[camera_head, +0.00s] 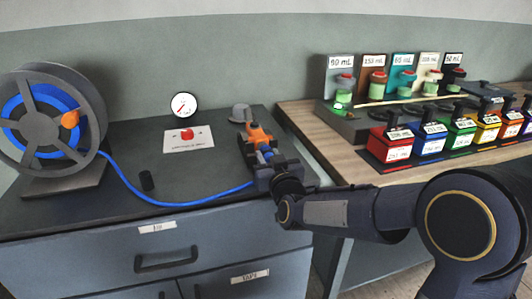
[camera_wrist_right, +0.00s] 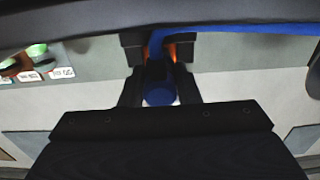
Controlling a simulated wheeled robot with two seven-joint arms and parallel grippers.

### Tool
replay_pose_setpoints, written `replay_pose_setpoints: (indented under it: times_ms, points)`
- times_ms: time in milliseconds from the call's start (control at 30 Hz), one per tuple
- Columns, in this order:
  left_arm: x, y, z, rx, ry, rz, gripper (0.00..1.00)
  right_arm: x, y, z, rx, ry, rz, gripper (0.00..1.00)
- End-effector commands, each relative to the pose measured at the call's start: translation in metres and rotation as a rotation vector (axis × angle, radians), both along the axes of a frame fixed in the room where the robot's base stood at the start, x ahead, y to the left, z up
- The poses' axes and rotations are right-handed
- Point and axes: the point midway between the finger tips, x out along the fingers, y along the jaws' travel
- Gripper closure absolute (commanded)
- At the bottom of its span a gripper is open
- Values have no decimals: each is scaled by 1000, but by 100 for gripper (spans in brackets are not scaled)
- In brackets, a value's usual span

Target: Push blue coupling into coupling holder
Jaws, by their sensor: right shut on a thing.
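My right gripper (camera_head: 264,166) is at the right end of the dark bench, shut on the blue coupling (camera_head: 265,150). In the right wrist view the round blue end of the coupling (camera_wrist_right: 159,94) sits between the two dark fingers (camera_wrist_right: 159,75). The blue hose (camera_head: 170,202) runs from the reel across the bench to the gripper. An orange part (camera_head: 258,133), which looks like the coupling holder, stands just beyond the gripper. Orange edges also show behind the fingers in the right wrist view. The gripper hides how far the coupling is inside the holder. My left gripper is out of view.
A hose reel (camera_head: 45,128) stands at the left. Coloured bins (camera_head: 392,146) and bottles fill the wooden table at the right.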

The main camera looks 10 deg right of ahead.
Motion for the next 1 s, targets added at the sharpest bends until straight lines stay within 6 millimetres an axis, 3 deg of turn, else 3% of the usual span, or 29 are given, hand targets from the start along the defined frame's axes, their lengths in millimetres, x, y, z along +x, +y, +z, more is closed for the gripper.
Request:
replay_pose_setpoints:
  times_ms: [1000]
  points:
    - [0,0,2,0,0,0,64,-41,-1,1,0,-2,0,100]
